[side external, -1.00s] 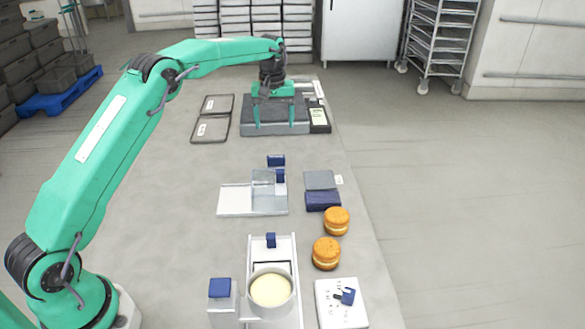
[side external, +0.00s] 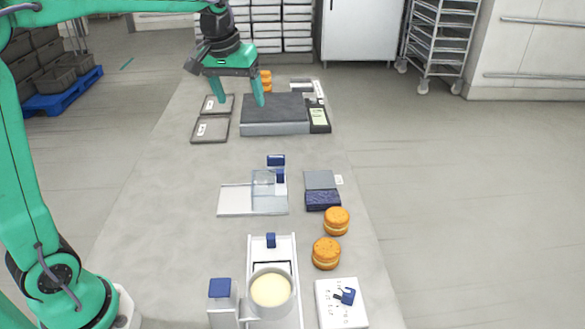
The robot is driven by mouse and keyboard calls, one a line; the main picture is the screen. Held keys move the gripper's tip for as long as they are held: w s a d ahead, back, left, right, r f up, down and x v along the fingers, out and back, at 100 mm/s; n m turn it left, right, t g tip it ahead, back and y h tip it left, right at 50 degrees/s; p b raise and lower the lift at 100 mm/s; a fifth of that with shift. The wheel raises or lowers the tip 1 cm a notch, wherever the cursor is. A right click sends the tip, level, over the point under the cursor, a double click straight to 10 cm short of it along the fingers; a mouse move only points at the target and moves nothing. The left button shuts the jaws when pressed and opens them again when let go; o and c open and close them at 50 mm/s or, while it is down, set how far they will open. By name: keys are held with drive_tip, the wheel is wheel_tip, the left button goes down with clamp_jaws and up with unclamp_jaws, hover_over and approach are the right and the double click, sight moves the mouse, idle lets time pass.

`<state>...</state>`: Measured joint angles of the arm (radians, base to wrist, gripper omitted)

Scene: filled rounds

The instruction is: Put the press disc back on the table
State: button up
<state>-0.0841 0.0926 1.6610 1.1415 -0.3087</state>
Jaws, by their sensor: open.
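My gripper (side external: 240,99) is open with nothing between its fingers, above the left end of the dark-topped grey block (side external: 274,113) at the far end of the table. I cannot clearly make out the press disc. A small blue-handled piece (side external: 345,296) lies on a white board (side external: 341,318) at the near right, and it is too small to tell if it is the disc. A round pan (side external: 271,291) with a pale cream filling sits on a white rail stand (side external: 288,250) in the near middle. Two orange filled rounds (side external: 337,221) (side external: 326,253) rest to its right.
Two dark-framed trays (side external: 209,130) (side external: 217,104) lie left of the block. A clear plate fixture with blue knobs (side external: 237,199) stands mid-table. A dark blue box (side external: 322,200) is right of it. More orange rounds (side external: 265,80) show behind the gripper. The table's left middle is clear.

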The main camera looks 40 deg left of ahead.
drive_tip(key=s+d+f+m+t, duration=0.1)
drive_tip(key=s+d+f+m, duration=0.1)
drive_tip(key=s, duration=0.9)
drive_tip(key=s+d+f+m+t, duration=0.1)
drive_tip(key=s+f+m, duration=0.1)
drive_tip(key=s, duration=0.9)
drive_tip(key=shift+s+d+f+m+t, duration=0.15)
drive_tip(key=shift+d+f+m+t, duration=0.15)
drive_tip(key=shift+d+f+t, duration=0.15)
